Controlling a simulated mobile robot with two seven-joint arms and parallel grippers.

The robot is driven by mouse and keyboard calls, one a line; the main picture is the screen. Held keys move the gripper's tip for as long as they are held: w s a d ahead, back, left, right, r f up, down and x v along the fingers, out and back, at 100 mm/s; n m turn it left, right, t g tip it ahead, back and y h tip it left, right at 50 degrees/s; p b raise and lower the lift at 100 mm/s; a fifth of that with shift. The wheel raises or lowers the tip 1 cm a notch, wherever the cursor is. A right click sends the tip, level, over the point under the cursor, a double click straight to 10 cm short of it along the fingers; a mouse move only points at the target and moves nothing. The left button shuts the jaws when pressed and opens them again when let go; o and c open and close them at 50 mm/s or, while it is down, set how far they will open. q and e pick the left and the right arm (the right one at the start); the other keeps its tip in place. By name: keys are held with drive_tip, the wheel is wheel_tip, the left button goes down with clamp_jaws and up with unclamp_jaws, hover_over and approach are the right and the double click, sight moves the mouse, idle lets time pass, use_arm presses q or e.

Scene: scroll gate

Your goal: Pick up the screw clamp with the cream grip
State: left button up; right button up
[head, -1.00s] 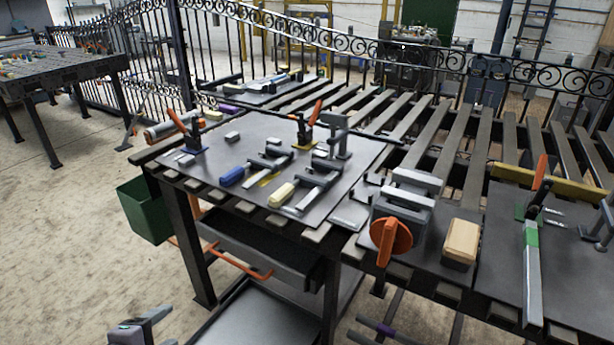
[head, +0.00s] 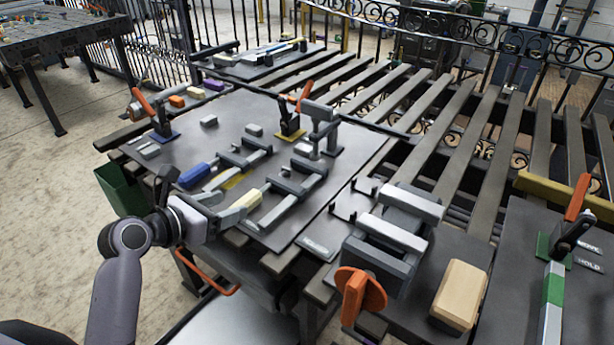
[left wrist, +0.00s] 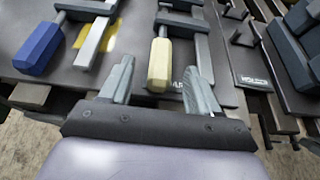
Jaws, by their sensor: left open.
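The screw clamp with the cream grip (head: 249,198) lies on the dark board of the workbench, its grey bar and jaws stretching away from the grip. My left gripper (head: 228,208) is open at the bench's near edge, by the grip end of this clamp. In the left wrist view the cream grip (left wrist: 158,66) lies between the two open fingers (left wrist: 159,76), and no contact shows. A similar clamp with a blue grip (head: 198,175) lies to its left and also shows in the left wrist view (left wrist: 39,47). My right gripper is out of view.
An orange-handled toggle clamp (head: 289,122) and a grey upright clamp (head: 322,128) stand behind. To the right are a grey clamp with an orange knob (head: 361,294) and a wooden block (head: 459,294). A green bin (head: 121,190) hangs at the left.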

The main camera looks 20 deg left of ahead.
sight(248, 196)
use_arm(q)
drive_tip(key=shift+w+d, duration=0.25)
drive_tip(key=shift+w, duration=0.3)
drive_tip(key=shift+b+x, duration=0.4)
drive_tip(key=shift+x, duration=2.7)
clamp_jaws()
drive_tip(key=shift+r, duration=0.1)
